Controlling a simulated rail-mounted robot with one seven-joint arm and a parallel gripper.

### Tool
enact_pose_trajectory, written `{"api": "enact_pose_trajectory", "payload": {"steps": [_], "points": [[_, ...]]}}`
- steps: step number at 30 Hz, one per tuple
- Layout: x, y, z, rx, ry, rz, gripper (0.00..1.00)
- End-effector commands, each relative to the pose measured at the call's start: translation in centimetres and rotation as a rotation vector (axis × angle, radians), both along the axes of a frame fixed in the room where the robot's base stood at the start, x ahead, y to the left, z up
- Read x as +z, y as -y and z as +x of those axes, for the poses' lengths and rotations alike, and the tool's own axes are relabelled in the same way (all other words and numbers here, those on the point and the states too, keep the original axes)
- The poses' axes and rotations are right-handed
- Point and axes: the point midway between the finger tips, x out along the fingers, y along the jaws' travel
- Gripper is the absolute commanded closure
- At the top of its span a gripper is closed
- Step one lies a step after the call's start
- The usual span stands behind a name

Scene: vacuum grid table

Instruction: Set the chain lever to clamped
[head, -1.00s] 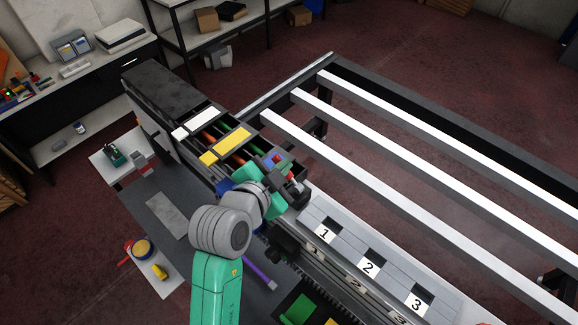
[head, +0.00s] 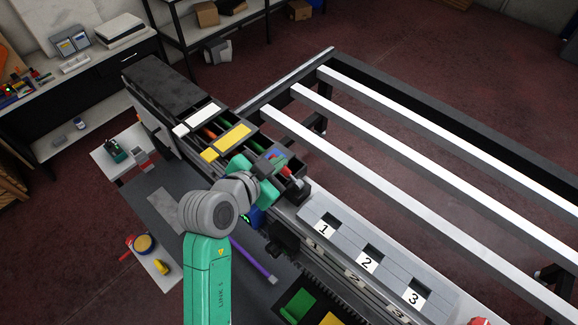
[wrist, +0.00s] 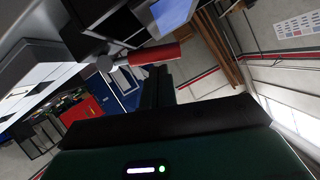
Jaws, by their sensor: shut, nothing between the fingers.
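A red cylindrical handle on a light grey rod, which looks like the chain lever (wrist: 153,54), lies across the upper middle of the wrist view. My gripper (wrist: 158,76) has dark fingers shut together with nothing in them. The fingertips are just below the red handle in that view; I cannot tell whether they touch it. In the head view, a small red and white piece (head: 286,171) shows beside my green and grey wrist, at the end of the tool tray. It may be the same lever, and its setting is too small to read. My fingers are not clear there.
The tool tray holds a yellow block (head: 233,138) and a white block (head: 203,114). A grey strip with slots numbered 1, 2 and 3 (head: 365,262) runs to the lower right. Long white-topped beams (head: 400,160) span the table on the right. A purple tube (head: 255,262) lies below my arm.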

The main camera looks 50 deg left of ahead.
Motion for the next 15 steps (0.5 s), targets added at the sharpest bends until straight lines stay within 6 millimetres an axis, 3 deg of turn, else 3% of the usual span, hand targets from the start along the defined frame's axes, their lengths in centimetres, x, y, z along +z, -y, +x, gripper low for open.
{"api": "enact_pose_trajectory", "payload": {"steps": [15], "points": [[0.3,1.6,0.1,0.000,0.000,0.000,1.00]]}}
